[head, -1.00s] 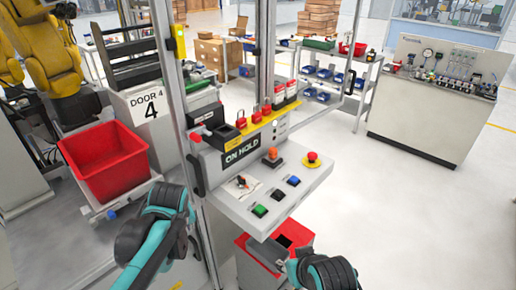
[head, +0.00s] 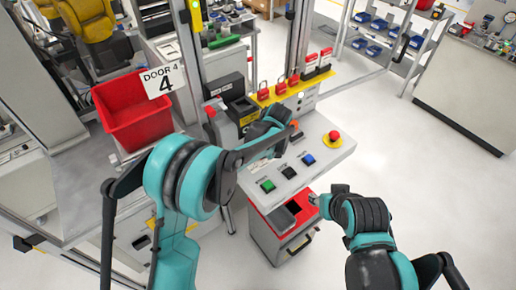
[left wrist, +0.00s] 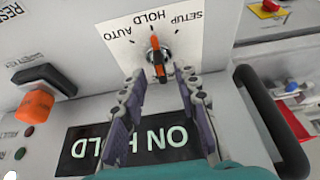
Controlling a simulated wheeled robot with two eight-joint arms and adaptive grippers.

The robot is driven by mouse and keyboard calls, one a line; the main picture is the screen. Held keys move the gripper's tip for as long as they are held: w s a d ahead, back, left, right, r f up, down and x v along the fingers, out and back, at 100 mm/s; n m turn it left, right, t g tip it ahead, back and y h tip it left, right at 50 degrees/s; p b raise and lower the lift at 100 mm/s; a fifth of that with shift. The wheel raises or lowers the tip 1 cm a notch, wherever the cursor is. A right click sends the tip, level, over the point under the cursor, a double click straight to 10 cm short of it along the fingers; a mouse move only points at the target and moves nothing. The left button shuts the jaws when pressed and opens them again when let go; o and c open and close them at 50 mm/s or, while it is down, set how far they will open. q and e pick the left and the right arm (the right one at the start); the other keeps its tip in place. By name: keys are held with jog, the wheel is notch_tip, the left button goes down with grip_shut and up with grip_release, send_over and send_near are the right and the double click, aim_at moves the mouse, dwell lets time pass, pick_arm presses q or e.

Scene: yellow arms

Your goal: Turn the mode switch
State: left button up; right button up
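The mode switch (left wrist: 157,57) shows in the left wrist view as a dark knob with an orange bar on a white plate. The plate is marked AUTO, HOLD and SETUP, and the bar lines up roughly with HOLD. My left gripper (left wrist: 160,88) is open, its two fingers apart on either side of the near end of the knob. I cannot tell whether they touch it. In the head view my left gripper (head: 270,125) is over the console and hides the switch. My right gripper (head: 316,200) is low, beside the console's front edge; its fingers are too small to read.
The console (head: 318,150) carries green, black and blue buttons and a red emergency stop (head: 334,136). An orange-capped control (left wrist: 36,100) and the ON HOLD display (left wrist: 90,145) are near the switch. A black handle (left wrist: 270,120) stands beside them. A red-topped bin (head: 285,222) is below.

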pick_arm(q)
jog(key=shift+w+a+f, duration=0.1)
jog(key=shift+w+f, duration=0.1)
jog(key=shift+f, duration=0.35)
jog(key=shift+a+f, duration=0.15)
jog(key=shift+f, duration=0.1)
grip_shut()
jog(key=shift+m, duration=0.4)
jog(key=m+b, duration=0.1)
jog(key=m+h+b, duration=0.1)
jog(key=m, duration=0.1)
jog(key=shift+a+m+t+h, duration=0.15)
jog(key=shift+m+t+h, duration=0.15)
jog(key=shift+a+m+h+b, duration=0.1)
jog(key=shift+m+h+b, duration=0.7)
jog(key=shift+m, duration=1.4)
